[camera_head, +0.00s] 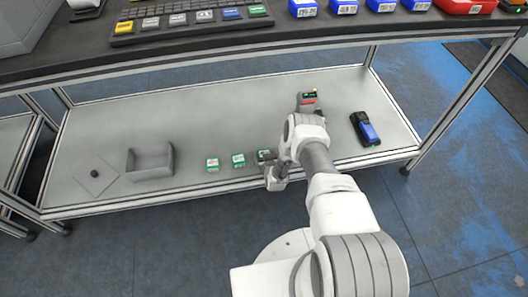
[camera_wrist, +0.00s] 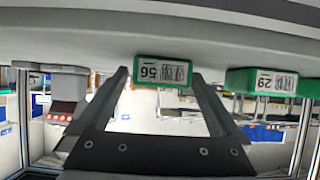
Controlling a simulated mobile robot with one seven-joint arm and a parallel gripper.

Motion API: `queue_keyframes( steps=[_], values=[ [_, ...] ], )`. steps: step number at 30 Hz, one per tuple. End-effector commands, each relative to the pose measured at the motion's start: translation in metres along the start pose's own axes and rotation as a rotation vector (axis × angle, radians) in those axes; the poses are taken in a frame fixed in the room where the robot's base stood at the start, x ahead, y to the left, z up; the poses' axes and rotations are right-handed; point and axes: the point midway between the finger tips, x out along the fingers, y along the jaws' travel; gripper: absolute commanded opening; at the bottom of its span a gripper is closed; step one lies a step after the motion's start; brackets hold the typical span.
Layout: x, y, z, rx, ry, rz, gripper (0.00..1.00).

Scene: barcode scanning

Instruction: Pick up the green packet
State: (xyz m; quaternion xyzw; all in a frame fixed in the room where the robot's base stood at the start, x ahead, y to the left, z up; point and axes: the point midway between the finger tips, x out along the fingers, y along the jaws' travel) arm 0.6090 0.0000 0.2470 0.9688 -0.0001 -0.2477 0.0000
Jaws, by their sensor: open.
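Several small items sit on the lower shelf, among them three green packets in a row: a left one (camera_head: 212,164), a middle one (camera_head: 238,160) and a right one (camera_head: 265,156) beside my gripper (camera_head: 273,170). The wrist view looks upside down, with the shelf at the top.
The grey lower shelf (camera_head: 130,115) has a grey open box (camera_head: 150,162) at left and a black and blue device (camera_head: 366,130) at right. A dark device with a red part (camera_head: 308,102) stands behind my wrist. The upper tabletop (camera_head: 200,38) overhangs the shelf's back.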

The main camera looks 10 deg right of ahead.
Motion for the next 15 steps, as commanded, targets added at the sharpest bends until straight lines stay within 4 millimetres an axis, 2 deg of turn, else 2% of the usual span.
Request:
queue_keyframes(
  steps=[7, 15],
  values=[
    [-0.0002, -0.0001, 0.0005, 0.000, 0.000, 0.000, 1.00],
    [-0.0001, -0.0001, 0.0003, 0.000, 0.000, 0.000, 0.51]
  ],
)
